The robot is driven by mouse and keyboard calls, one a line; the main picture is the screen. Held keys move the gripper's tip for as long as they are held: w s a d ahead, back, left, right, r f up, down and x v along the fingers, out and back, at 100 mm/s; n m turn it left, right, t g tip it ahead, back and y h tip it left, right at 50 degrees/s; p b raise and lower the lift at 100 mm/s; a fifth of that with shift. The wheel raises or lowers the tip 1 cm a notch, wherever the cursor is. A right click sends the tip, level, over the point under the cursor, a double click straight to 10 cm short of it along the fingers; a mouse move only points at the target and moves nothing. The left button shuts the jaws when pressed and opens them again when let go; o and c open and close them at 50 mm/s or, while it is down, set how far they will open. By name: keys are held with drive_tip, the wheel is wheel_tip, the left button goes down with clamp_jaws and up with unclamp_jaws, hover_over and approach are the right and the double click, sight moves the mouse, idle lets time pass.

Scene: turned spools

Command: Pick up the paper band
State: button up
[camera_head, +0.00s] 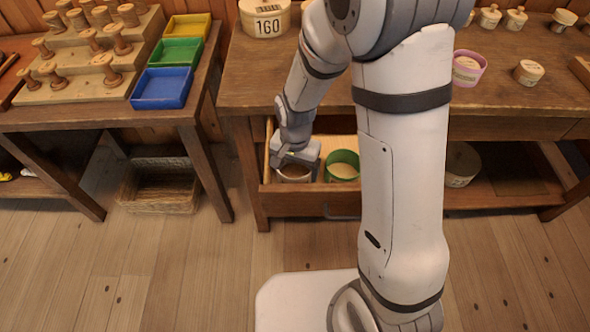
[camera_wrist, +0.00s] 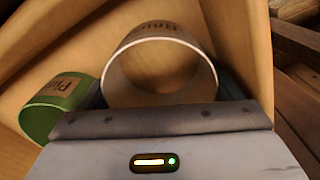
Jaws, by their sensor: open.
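A pale, open ring with a printed label (camera_wrist: 158,29), which looks like the paper band, stands in the open drawer in the wrist view. The lettering is too unclear to read. Its near side is hidden by my gripper. In the head view its pale rim (camera_head: 294,178) shows just below my gripper (camera_head: 296,158). In the wrist view my gripper (camera_wrist: 164,92) is open, with a finger to the left and right of the ring. I cannot tell whether either finger touches it.
A green labelled band (camera_wrist: 55,105) stands close to the left of the ring in the wrist view; it also shows in the head view (camera_head: 342,155). The drawer's front wall (camera_head: 310,198) is close by. The workbench (camera_head: 260,85) overhangs behind.

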drive_tip(key=shift+c, duration=0.3)
drive_tip(key=c, duration=0.5)
drive_tip(key=shift+r, duration=0.1)
drive_tip(key=shift+c, duration=0.2)
